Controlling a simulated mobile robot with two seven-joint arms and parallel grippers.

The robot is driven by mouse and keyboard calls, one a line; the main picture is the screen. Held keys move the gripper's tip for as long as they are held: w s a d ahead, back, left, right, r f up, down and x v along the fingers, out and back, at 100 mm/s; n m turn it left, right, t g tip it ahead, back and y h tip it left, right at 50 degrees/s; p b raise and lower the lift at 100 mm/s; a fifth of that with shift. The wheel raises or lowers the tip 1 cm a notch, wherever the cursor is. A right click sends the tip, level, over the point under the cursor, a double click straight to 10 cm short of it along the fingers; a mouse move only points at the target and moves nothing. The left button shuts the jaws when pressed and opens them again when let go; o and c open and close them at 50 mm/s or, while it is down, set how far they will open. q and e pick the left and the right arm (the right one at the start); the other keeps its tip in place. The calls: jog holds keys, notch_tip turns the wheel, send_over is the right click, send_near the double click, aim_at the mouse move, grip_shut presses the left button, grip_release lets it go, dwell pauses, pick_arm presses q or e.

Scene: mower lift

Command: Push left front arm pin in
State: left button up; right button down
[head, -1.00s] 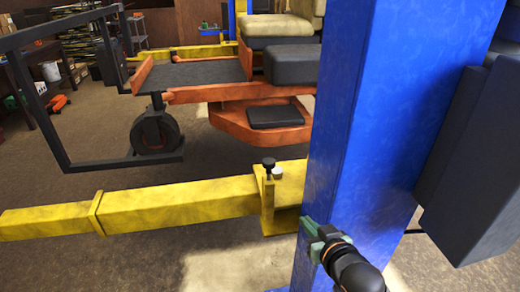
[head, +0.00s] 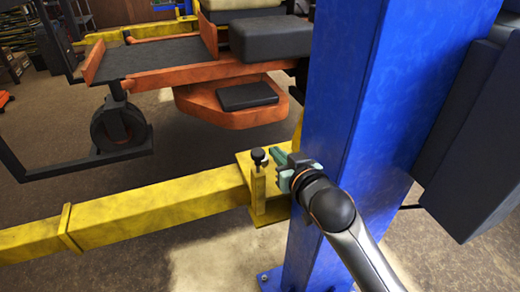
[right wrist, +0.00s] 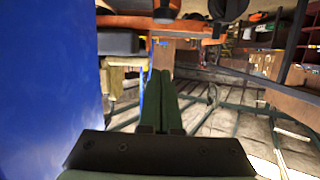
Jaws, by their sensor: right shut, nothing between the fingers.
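The left front arm pin (head: 258,156) has a black knob and stands upright at the inner end of the yellow lift arm (head: 160,205), by the blue post (head: 365,110). My right gripper (head: 277,157) is shut and empty. In the head view its fingertips are just right of the knob, at about its height; I cannot tell whether they touch it. In the right wrist view the shut green fingers (right wrist: 160,75) point away from the camera, with the blue post (right wrist: 45,80) close on the left. I cannot make out the pin there. My left gripper is not in view.
The orange mower (head: 215,75) stands behind the yellow arm, with a black front wheel (head: 118,127) at left. A dark box (head: 470,140) is on the right side of the blue post. The floor in front of the yellow arm is clear.

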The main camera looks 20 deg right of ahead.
send_over(262, 151)
jog(key=s, duration=0.2)
jog(key=f, duration=0.1)
jog(key=a+f, duration=0.1)
jog(key=shift+f+p, duration=0.35)
jog(key=shift+s+f, duration=0.2)
jog(key=shift+f, duration=1.8)
jog(key=shift+f, duration=0.1)
